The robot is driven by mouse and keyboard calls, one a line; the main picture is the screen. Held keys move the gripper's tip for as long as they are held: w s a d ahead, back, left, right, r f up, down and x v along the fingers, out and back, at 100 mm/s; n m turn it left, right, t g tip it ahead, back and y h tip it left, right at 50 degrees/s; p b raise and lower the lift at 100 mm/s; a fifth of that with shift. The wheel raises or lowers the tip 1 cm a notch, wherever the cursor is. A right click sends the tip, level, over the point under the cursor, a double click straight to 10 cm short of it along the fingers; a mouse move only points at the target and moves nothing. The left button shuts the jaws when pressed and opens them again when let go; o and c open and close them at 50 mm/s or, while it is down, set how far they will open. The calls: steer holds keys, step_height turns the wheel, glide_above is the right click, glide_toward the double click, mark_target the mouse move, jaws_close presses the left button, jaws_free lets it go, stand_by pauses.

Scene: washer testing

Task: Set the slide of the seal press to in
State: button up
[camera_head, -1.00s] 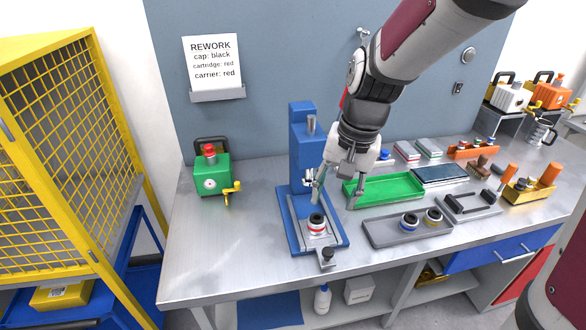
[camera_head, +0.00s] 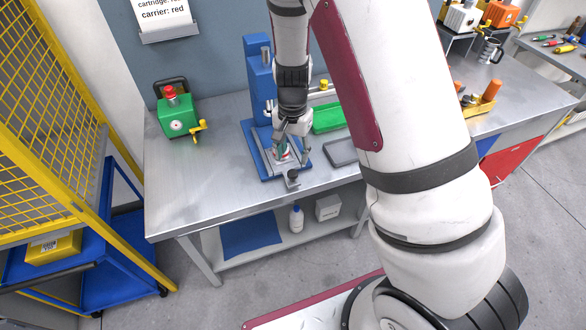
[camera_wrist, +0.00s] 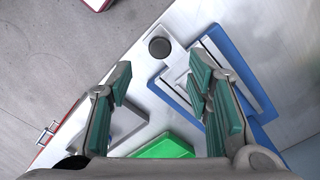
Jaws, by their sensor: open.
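The blue seal press (camera_head: 260,78) stands on the bench, its base (camera_head: 259,158) flat on the top. Its grey slide carries a dark knob (camera_head: 292,175) that sticks out past the front edge of the base; the knob also shows in the wrist view (camera_wrist: 159,47). A part with a red and white ring (camera_head: 284,153) sits on the slide, mostly hidden by a finger. My gripper (camera_head: 292,154) is open, pointing down over the front of the press, behind the knob. In the wrist view its fingers (camera_wrist: 161,80) are apart with nothing held, and the knob lies beyond the tips.
A green device (camera_head: 179,117) with a yellow crank stands left of the press. A green tray (camera_head: 328,118) and a grey tray (camera_head: 342,152) lie to the right, partly behind my arm. The bench front left (camera_head: 195,195) is clear.

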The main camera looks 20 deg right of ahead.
mark_target(292, 172)
step_height(292, 172, down, 8)
steer(key=shift+r+p, duration=0.25)
steer(key=shift+p, duration=0.1)
jaws_close()
steer(key=shift+w, duration=0.1)
